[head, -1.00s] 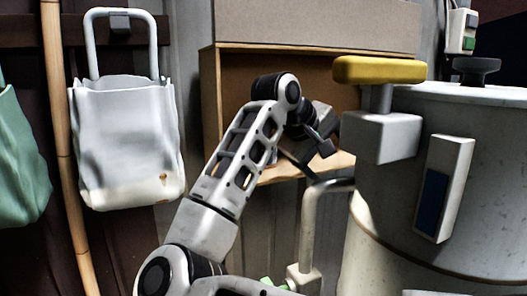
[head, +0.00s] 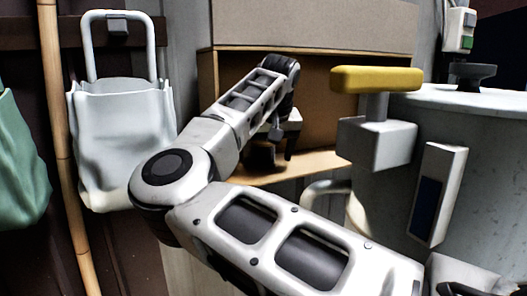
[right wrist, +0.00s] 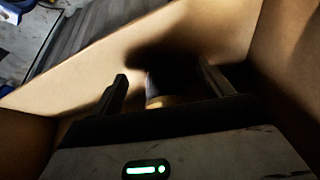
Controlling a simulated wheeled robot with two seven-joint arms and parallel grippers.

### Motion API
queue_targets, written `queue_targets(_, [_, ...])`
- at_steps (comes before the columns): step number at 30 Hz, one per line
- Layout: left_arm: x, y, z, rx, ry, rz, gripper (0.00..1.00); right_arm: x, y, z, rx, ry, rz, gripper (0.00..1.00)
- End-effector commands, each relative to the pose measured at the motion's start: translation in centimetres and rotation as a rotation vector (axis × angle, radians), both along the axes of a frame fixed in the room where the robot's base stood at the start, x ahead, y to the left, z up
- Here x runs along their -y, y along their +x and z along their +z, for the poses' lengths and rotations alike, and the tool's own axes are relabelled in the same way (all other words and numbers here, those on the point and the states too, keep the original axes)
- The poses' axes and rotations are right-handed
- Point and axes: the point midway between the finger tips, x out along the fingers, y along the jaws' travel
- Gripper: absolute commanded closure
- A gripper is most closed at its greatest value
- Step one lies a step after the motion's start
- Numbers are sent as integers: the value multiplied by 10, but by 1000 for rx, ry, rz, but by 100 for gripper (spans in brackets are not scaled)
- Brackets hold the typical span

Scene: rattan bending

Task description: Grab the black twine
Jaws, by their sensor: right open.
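My right gripper (head: 282,140) is inside the open wooden cubby (head: 208,85), above its shelf board. The right wrist view shows its two dark fingers (right wrist: 163,76) spread apart. A dark, rounded thing with a tan lower edge, apparently the black twine on a spool (right wrist: 172,84), is between and beyond the fingers. It is in deep shadow, and contact with the fingers cannot be made out. In the head view a dark brown rounded shape (head: 262,154), probably the same spool, sits on the shelf beside the gripper, partly hidden by it. My left gripper is out of view.
A grey metal drum (head: 480,180) with a yellow-handled valve (head: 376,79) stands close on the right. A curved pipe (head: 325,188) runs below the shelf. A white bag (head: 122,140) and a bamboo pole (head: 65,150) are at the left. The cubby walls are close around the gripper.

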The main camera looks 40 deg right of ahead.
Motion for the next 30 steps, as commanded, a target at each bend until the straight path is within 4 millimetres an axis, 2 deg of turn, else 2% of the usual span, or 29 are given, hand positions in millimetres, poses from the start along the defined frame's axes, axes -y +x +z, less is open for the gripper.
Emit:
queue_targets(9, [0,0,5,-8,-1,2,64,22,38,-1,-4,-1,1,21])
queue_targets(12, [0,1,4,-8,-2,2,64,23,39,-10,-2,0,-2,21])
queue_targets(19, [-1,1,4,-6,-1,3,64,23,40,-11,-1,-1,-2,21])
queue_targets(20, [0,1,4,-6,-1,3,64,23,40,-11,-1,-1,-2,24])
queue_targets(25, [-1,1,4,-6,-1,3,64,23,40,-11,-1,-2,-1,71])
queue_targets(30, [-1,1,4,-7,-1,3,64,23,40,-11,-1,-2,-1,71])
